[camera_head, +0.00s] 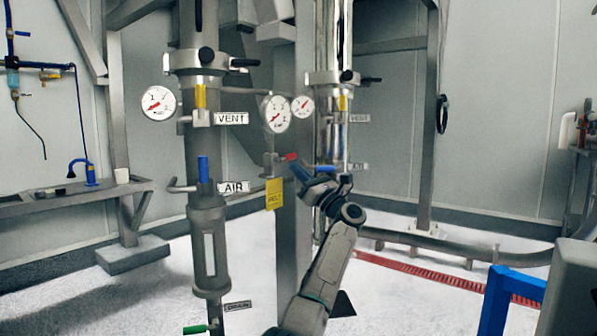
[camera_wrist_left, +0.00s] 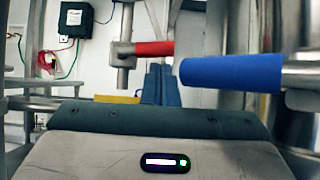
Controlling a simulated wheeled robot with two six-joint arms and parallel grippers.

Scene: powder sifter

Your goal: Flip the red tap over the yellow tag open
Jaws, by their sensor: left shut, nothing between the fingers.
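The red tap (camera_head: 290,156) sits on a small pipe fitting just above the yellow tag (camera_head: 274,195). In the left wrist view its red handle (camera_wrist_left: 155,48) lies level, pointing right from a metal valve body (camera_wrist_left: 122,52). The tag's top edge (camera_wrist_left: 117,99) shows below it. My left gripper (camera_head: 296,168) is shut and empty, its fingertips close to the handle's free end. In the left wrist view the fingertips (camera_wrist_left: 161,80) appear just below that end; I cannot tell if they touch. My right gripper is not in view.
A blue tap handle (camera_wrist_left: 230,72) is close at the right of my fingers. Two upright columns with gauges (camera_head: 277,114), AIR label (camera_head: 235,187) and another blue tap (camera_head: 203,168) stand around. A bench (camera_head: 70,195) is at the left.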

